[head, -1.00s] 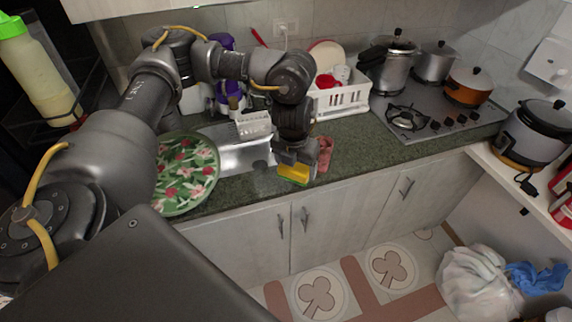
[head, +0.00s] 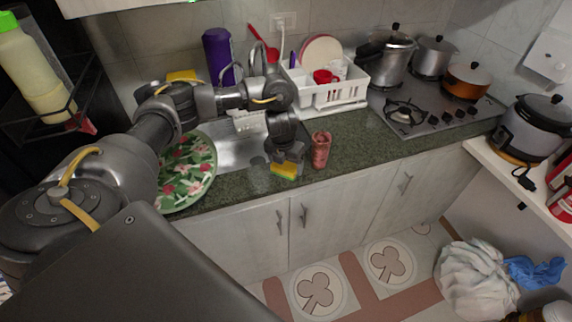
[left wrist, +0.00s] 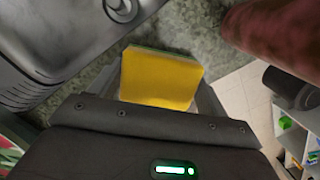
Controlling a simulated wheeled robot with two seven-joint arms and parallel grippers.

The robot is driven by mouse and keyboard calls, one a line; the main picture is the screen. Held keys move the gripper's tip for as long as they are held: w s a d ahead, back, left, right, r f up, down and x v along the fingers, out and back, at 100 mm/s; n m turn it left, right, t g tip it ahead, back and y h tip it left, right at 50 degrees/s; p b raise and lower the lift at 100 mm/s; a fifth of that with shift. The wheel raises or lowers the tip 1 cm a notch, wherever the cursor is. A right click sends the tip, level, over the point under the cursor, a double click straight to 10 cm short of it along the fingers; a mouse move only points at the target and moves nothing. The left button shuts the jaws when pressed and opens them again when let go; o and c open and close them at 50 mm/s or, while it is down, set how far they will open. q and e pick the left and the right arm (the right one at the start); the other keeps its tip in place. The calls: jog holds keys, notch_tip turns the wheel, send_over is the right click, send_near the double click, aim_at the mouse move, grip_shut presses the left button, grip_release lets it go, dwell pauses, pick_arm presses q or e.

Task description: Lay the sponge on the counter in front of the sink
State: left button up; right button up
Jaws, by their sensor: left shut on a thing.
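The yellow sponge (head: 284,172) with a green layer is held in my left gripper (head: 288,164), low over the counter's front strip by the sink's front right corner. In the left wrist view the sponge (left wrist: 160,78) sits between the fingers, with the speckled counter (left wrist: 195,32) behind it. I cannot tell whether it touches the counter. The steel sink (head: 232,157) lies to the left of the gripper, and its basin also shows in the left wrist view (left wrist: 60,35). The right gripper is not in view.
A pinkish-red jar (head: 320,150) stands on the counter just right of the gripper. A green floral plate (head: 185,175) lies left of the sink. A white dish rack (head: 330,92) stands behind. Counter right of the jar is clear (head: 375,145).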

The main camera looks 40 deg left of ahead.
aim_at(283, 167)
pick_arm(q)
jog(key=shift+f, duration=0.2)
jog(key=shift+f, duration=0.15)
jog(key=o, duration=1)
jog(key=shift+c, duration=0.2)
jog(key=shift+r, duration=0.4)
notch_tip(283, 167, up, 12)
jog(key=s+p, duration=0.1)
jog(key=shift+s+d+f, duration=0.2)
jog(key=shift+s+f, duration=0.05)
jog(key=shift+s, duration=0.15)
